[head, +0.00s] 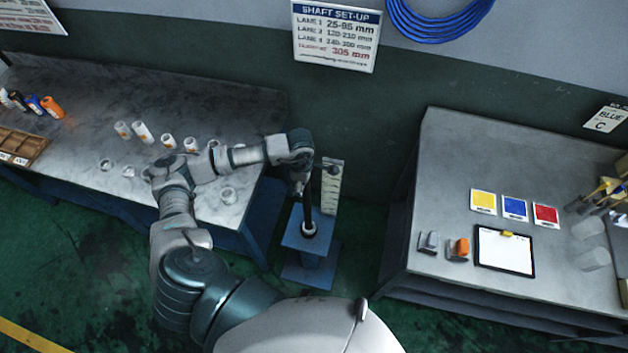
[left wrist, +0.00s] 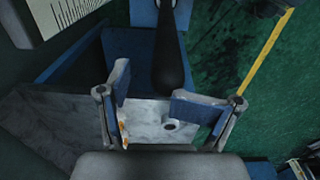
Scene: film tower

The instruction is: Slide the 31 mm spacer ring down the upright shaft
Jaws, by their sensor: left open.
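The dark upright shaft (head: 307,208) stands on a blue stand (head: 292,238) between the two tables. A pale ring shows around its foot (head: 308,231); I cannot tell whether it is the 31 mm spacer ring or a fixed collar. My left gripper (head: 306,190) is at the upper part of the shaft. In the left wrist view, the open left gripper (left wrist: 148,88) has its blue-padded fingers apart with no ring between them. The rounded near end of the shaft (left wrist: 172,68) shows close to the fingers. My right gripper is out of view.
A white graduated scale (head: 333,186) stands upright just right of the shaft. The right table (head: 450,160) holds colour cards and a clipboard (head: 504,252).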

